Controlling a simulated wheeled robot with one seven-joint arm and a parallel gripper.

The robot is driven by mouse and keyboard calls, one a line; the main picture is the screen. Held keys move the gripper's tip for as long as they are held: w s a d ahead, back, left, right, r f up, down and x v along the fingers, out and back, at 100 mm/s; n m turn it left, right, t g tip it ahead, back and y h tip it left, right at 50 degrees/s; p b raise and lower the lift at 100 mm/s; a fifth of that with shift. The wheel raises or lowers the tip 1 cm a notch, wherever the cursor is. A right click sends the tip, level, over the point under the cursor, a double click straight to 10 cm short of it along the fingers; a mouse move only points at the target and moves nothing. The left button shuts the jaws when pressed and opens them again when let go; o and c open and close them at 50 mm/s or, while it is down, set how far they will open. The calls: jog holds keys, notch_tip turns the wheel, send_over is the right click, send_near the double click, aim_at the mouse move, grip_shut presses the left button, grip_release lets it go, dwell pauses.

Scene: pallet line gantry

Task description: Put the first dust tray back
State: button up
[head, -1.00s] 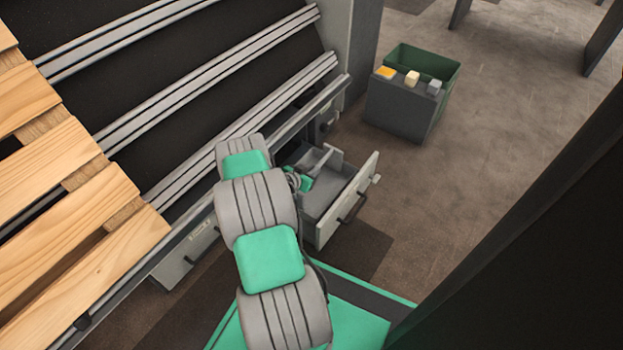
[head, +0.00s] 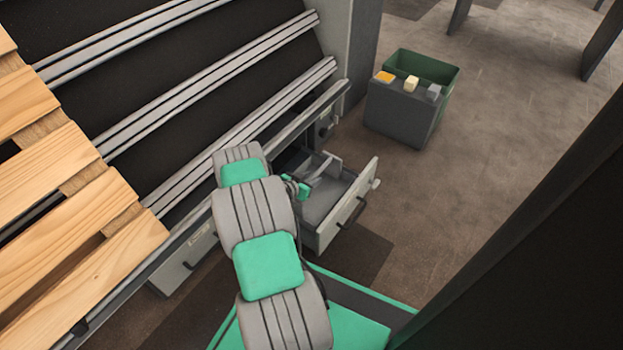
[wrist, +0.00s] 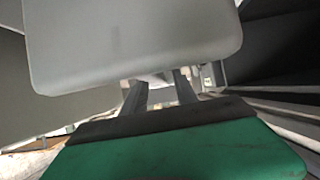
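A grey dust tray (head: 340,222), like a drawer with a dark handle on its front, stands pulled out from under the line in the head view. My gripper (head: 326,164) is over the inside of this tray, behind its front panel. My arm hides the tray's left and rear parts. In the wrist view my gripper's two grey fingers (wrist: 160,90) stand apart, with a gap between them and nothing clearly held. A large pale grey slab across the top of the wrist view blocks much of the scene; I cannot tell what it is.
A second closed grey front (head: 190,262) with a handle is left of my arm. A wooden pallet (head: 70,220) lies on the rails (head: 220,95) at left. A dark box (head: 397,112) with small blocks on top and a green bin (head: 447,76) stand beyond the tray.

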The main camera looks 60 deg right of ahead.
jog(key=p+v, duration=0.4)
jog(key=v, duration=0.7)
jog(key=shift+a+r, duration=0.1)
jog(key=shift+r, duration=0.05)
jog(key=w+a+r+n+t+y, duration=0.3)
jog(key=w+a+r+n+y, duration=0.3)
jog(key=w+a+r, duration=1.05)
jog(key=s+a+r+n+y, duration=0.2)
jog(key=s+a+r+n, duration=0.2)
jog(key=a, duration=0.5)
jog(key=s+a+r+n+y, duration=0.2)
jog(key=s+a+r+n, duration=0.3)
jog(key=a, duration=0.5)
jog(key=s+a+r+n+t+y, duration=0.1)
jog(key=s+a+r+n, duration=0.3)
jog(key=a, duration=0.6)
notch_tip(320, 180, up, 2)
jog(key=shift+s+a+r+n+y, duration=0.15)
jog(key=shift+s+n+y, duration=0.25)
jog(key=shift+s+y, duration=0.25)
jog(key=shift+w, duration=0.15)
